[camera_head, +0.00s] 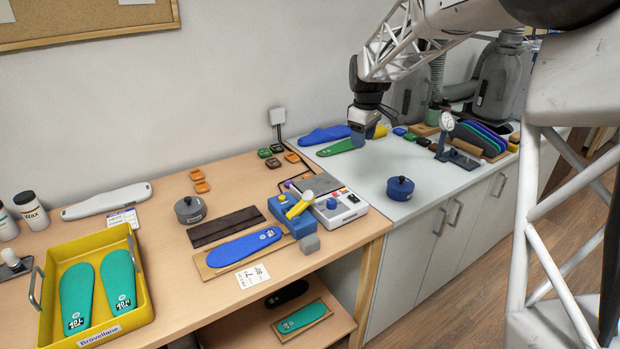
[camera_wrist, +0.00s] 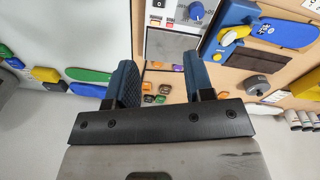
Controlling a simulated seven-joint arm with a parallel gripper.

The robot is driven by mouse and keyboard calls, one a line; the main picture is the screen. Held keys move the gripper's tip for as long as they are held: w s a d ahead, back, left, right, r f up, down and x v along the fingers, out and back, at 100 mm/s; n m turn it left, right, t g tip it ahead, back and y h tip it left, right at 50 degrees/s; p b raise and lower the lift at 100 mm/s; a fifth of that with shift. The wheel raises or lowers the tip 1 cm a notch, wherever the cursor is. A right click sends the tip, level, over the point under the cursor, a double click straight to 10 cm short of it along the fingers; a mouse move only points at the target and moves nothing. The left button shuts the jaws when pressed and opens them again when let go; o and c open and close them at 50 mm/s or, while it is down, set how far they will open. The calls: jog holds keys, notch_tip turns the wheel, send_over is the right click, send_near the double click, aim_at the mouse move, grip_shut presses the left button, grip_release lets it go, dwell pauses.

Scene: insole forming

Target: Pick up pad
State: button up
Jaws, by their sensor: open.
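Several small pads lie near the back of the wooden table. Two orange pads (camera_head: 202,187) lie left of a cluster of dark green pads (camera_head: 264,153) and orange pads (camera_head: 292,158). I cannot tell which pad is meant. My gripper (camera_head: 360,143) hangs above the white counter, near the green and blue insoles, to the right of the cluster. In the wrist view its two blue fingers (camera_wrist: 161,80) are spread with nothing between them. Small orange pads (camera_wrist: 167,89) and dark pads show far beyond the fingers.
A control box (camera_head: 340,203), blue press (camera_head: 292,214) and grey lidded pot (camera_head: 190,209) stand on the table. A yellow tray (camera_head: 143,285) holds two teal insoles. On the counter are a green insole (camera_head: 338,147), blue pot (camera_head: 400,187) and dial gauge (camera_head: 446,122).

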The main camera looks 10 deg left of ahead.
jog(key=w+a+f+n, duration=0.4)
jog(key=w+a+f, duration=0.4)
jog(key=w+a, duration=0.25)
jog(key=n, duration=0.3)
send_over(308, 176)
jog(key=shift+g, duration=0.4)
notch_tip(308, 176, down, 10)
jog(key=shift+s+r, duration=0.1)
jog(key=shift+a+f, duration=0.1)
jog(key=shift+f, duration=0.1)
jog(key=shift+f, duration=1.3)
jog(key=shift+f, duration=2.6)
